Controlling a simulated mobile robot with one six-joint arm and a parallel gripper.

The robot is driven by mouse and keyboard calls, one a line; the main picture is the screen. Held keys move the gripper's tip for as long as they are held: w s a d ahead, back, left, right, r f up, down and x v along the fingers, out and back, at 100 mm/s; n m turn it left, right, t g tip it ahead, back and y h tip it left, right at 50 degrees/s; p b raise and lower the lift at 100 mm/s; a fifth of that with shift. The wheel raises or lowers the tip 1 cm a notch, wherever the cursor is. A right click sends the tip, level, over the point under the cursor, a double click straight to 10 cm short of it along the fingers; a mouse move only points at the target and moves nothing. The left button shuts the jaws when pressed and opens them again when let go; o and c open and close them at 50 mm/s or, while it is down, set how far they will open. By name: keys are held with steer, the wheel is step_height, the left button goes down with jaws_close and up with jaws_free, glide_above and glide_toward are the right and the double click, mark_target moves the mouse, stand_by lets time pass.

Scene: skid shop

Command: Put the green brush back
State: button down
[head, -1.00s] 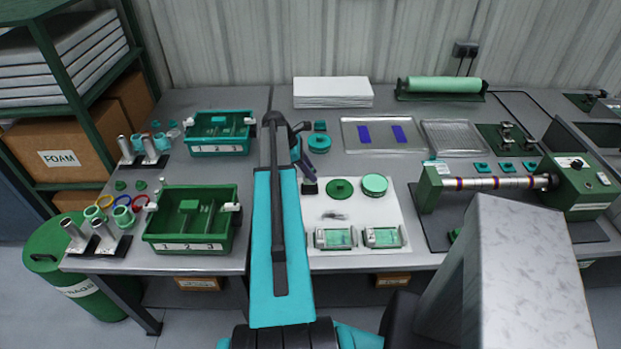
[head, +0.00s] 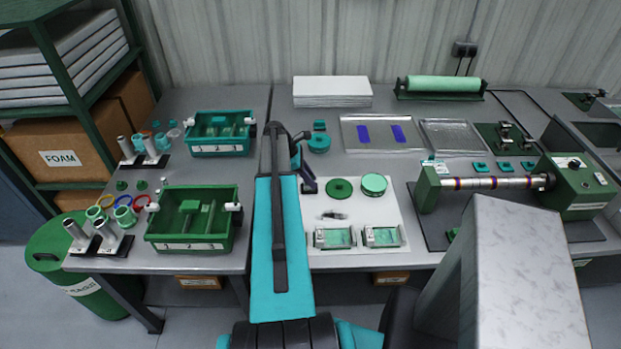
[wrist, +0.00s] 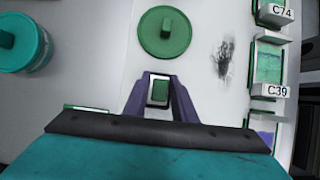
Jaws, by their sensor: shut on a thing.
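My gripper (wrist: 160,88) has its two dark purple fingers closed on a small green piece (wrist: 160,92), which I take to be the green brush. Only its end shows between the fingers. In the head view my gripper (head: 309,187) is low at the left edge of the white mat (head: 388,212), partly behind my arm, and the brush cannot be made out there. A round green disc with a knob (wrist: 165,33) lies just beyond the fingertips in the wrist view.
A dark smudge (wrist: 222,59) marks the mat. Small framed cards (head: 334,237) line its front edge; a pale green round piece (head: 374,184) lies on it. A teal jar (wrist: 20,43) stands behind. A green divided tray (head: 192,245) is left; a roller machine (head: 490,183) is right.

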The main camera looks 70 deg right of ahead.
steer(key=shift+f, duration=0.15)
steer(key=c, duration=1.5)
jaws_free()
steer(key=shift+o, duration=0.2)
steer(key=shift+r, duration=0.2)
steer(key=b+v, duration=0.3)
steer(key=v, duration=0.9)
